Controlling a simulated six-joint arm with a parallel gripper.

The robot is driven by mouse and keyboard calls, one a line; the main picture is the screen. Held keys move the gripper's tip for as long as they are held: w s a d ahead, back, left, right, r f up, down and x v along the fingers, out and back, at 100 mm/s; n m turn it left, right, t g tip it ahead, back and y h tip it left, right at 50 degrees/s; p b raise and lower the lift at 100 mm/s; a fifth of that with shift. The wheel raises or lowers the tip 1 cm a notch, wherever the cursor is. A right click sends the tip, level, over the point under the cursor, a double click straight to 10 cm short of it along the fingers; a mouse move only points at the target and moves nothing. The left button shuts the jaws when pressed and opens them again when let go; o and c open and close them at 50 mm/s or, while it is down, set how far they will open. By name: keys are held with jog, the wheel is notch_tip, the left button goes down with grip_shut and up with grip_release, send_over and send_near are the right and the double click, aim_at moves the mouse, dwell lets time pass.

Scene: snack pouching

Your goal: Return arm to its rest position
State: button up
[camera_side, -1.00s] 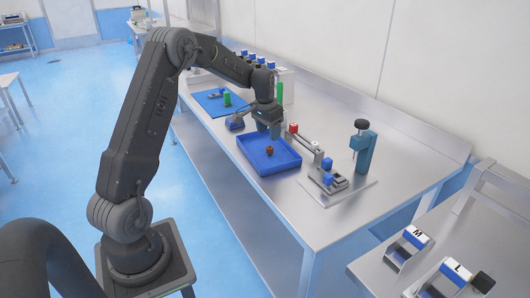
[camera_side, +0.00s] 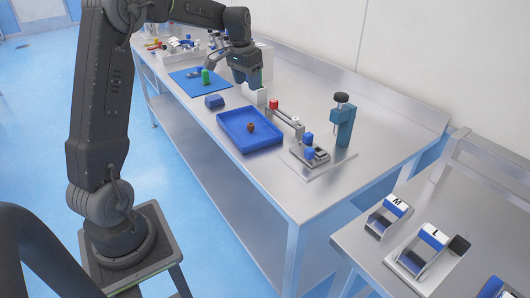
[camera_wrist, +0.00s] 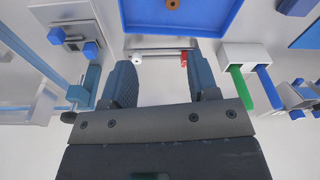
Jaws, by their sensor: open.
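My gripper (camera_side: 248,80) is in the air above the far side of the steel table, up and behind the blue tray. In the wrist view its two fingers (camera_wrist: 163,78) are spread apart with nothing between them. The blue tray (camera_side: 266,138) sits on the table with a small brown piece (camera_side: 250,127) in it, clear of the gripper. The wrist view shows part of the tray (camera_wrist: 190,20) and the brown ring-like piece (camera_wrist: 173,4) at its top edge.
A teal stand with a black knob (camera_side: 342,125) and a blue-capped fixture (camera_side: 309,152) stand right of the tray. A blue mat (camera_side: 188,84) with a green cylinder (camera_side: 205,76) lies at left. M (camera_side: 391,212) and L (camera_side: 428,243) holders are at front right.

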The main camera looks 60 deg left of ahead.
jog(key=s+d+r+m+t, duration=0.1)
jog(key=s+d+r, duration=0.3)
jog(key=d, duration=0.5)
jog(key=s+d+r+t, duration=0.1)
jog(key=s+d+r, duration=0.2)
jog(key=s+d, duration=0.5)
jog(key=s+d+f+m+t, duration=0.1)
jog(key=s+d+f, duration=0.3)
jog(key=s+d, duration=0.5)
jog(key=shift+s+t, duration=0.5)
jog(key=shift+s, duration=0.65)
